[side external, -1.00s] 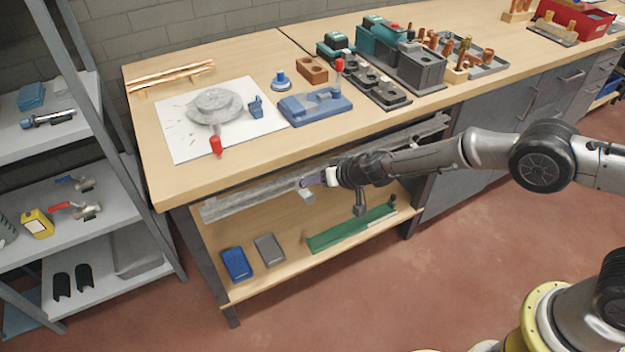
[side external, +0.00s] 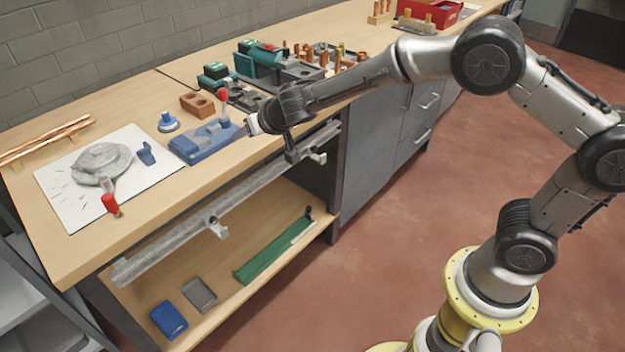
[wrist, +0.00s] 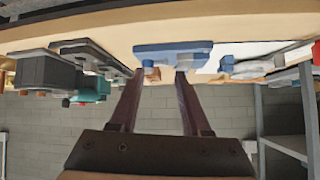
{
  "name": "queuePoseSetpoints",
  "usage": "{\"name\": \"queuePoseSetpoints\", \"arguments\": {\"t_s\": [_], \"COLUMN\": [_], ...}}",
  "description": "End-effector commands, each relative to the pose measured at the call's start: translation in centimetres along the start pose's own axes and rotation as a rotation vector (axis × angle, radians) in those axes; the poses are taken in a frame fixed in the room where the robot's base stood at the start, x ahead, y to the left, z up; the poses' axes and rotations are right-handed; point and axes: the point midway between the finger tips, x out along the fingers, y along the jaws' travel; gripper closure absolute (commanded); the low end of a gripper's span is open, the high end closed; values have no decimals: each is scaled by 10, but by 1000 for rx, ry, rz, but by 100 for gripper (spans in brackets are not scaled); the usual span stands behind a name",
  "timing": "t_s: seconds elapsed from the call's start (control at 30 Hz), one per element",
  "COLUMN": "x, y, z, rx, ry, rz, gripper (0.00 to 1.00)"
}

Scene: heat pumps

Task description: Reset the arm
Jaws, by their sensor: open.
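My gripper (side external: 256,125) is at the front edge of the workbench, near the height of its top, just right of the blue fixture (side external: 207,140) in the side view. In the wrist view, which looks upside down, its two fingers (wrist: 164,76) are apart with nothing between them. The blue fixture (wrist: 172,52) shows beyond the fingertips there. Whether the fingers touch anything is unclear. My arm reaches in from the right, bent upward at the elbow.
The workbench (side external: 140,100) holds a white sheet (side external: 70,207) with a grey round part (side external: 100,163), a red-handled tool (side external: 111,204), a brown block (side external: 197,105) and green-and-black equipment (side external: 262,60). A grey rail (side external: 180,228) runs below the front edge. The floor (side external: 400,230) before the drawers is clear.

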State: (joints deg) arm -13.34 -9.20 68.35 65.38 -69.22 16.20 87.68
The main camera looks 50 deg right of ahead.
Motion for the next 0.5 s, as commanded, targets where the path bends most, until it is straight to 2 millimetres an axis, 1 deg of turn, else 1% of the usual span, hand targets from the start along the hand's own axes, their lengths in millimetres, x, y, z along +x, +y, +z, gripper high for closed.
{"name": "queuePoseSetpoints", "arguments": {"t_s": [0.03, 0.07, 0.1, 0.17, 0.2, 0.23, 0.27, 0.3, 0.37, 0.4, 0.47, 0.5], "x": [-24, -38, -57, -86, -105, -120, -135, -155, -184, -203, -232, -249], "y": [16, 26, 38, 56, 68, 77, 85, 95, 109, 117, 127, 133], "z": [-17, -24, -30, -36, -37, -37, -35, -31, -22, -13, 2, 14], "rx": [1, -3, -9, -17, -21, -28, -31, -38, -48, -55, -67, -76], "ry": [7, 5, -2, -19, -34, -48, -62, -84, -121, -146, -186, -214], "rz": [35, 58, 85, 120, 141, 156, 167, 180, 192, 195, 190, 183], "gripper": [52, 52, 52, 52, 52, 52, 52, 52, 52, 52, 52, 52]}}
